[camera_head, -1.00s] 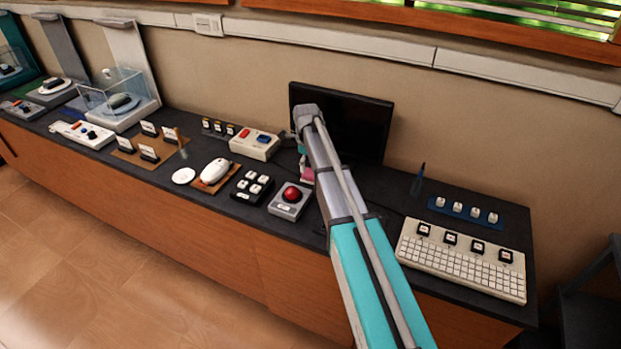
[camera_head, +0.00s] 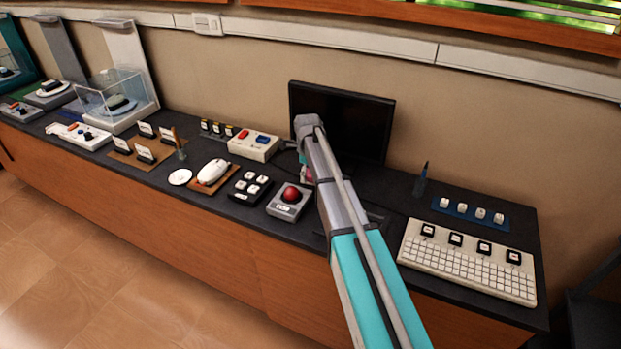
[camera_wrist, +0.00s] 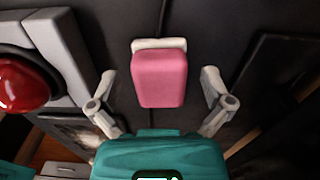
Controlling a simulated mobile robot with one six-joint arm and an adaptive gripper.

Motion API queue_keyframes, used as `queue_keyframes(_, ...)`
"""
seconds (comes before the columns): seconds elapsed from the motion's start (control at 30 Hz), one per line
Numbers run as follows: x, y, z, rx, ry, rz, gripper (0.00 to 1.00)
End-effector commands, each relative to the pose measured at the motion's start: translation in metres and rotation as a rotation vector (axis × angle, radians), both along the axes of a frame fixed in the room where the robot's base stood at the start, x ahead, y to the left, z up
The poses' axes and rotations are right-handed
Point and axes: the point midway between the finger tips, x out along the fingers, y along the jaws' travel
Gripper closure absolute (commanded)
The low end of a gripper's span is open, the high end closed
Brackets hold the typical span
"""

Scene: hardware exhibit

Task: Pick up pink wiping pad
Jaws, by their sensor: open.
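The pink wiping pad (camera_wrist: 159,80) is a rounded pink block with a pale strip along its far edge. In the wrist view it lies on the dark tabletop, between and a little beyond the fingers of my gripper (camera_wrist: 162,105). The gripper is open, one finger on each side of the pad, with visible gaps; I cannot tell the height between them. In the head view my arm covers most of the pad, and only a small pink patch (camera_head: 306,174) shows at the arm's left side. The fingertips are hidden there.
A grey box with a red dome button (camera_head: 291,194) is close on the left. A black monitor (camera_head: 362,118) stands behind my arm. A keyboard (camera_head: 468,262) lies to the right, with a dark pen-like object (camera_head: 421,180) standing behind it. A two-button box (camera_head: 254,145) is further left.

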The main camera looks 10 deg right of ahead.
Motion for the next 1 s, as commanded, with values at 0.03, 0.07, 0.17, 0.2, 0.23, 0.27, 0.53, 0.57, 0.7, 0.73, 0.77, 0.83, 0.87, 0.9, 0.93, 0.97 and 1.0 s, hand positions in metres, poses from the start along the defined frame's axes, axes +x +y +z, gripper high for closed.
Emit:
queue_keyframes(0.03,0.0,0.0,0.0,0.0,0.0,0.0,0.0)
queue_keyframes(0.07,-0.0001,-0.0001,0.0,0.0,0.0,0.0,0.0)
queue_keyframes(0.17,0.0,-0.0001,0.0,0.0,0.0,0.0,0.0)
queue_keyframes(0.2,0.0,-0.0001,0.0,0.0,0.0,0.0,0.0)
queue_keyframes(0.23,0.0,-0.0005,0.0,0.0,0.0,-0.001,0.0)
queue_keyframes(0.27,0.0,-0.0007,0.0,0.0,0.0,-0.001,0.0)
queue_keyframes(0.53,0.0,-0.0007,0.0,0.0,0.0,-0.001,0.48)
queue_keyframes(0.57,0.0,-0.0007,0.0,0.0,0.0,-0.001,0.54)
queue_keyframes(0.7,0.0,-0.0006,0.0,0.0,0.0,-0.001,0.72)
queue_keyframes(0.73,-0.0001,-0.0007,0.0,0.0,0.0,-0.001,0.72)
queue_keyframes(0.77,-0.0001,-0.0007,0.0,0.0,0.0,-0.001,0.72)
queue_keyframes(0.83,0.0,-0.0006,-0.0001,0.0,0.0,-0.001,0.72)
queue_keyframes(0.87,-0.0001,-0.0005,0.0,0.0,0.0,-0.001,0.72)
queue_keyframes(0.9,-0.0001,-0.0005,0.0001,0.0,0.0,-0.001,0.72)
queue_keyframes(0.93,-0.0001,-0.0005,0.0002,0.0,0.0,-0.001,0.72)
queue_keyframes(0.97,-0.0001,-0.0005,0.0005,0.0,0.0,-0.001,0.72)
queue_keyframes(1.0,-0.0001,-0.0005,0.001,0.0,0.0,-0.001,0.72)
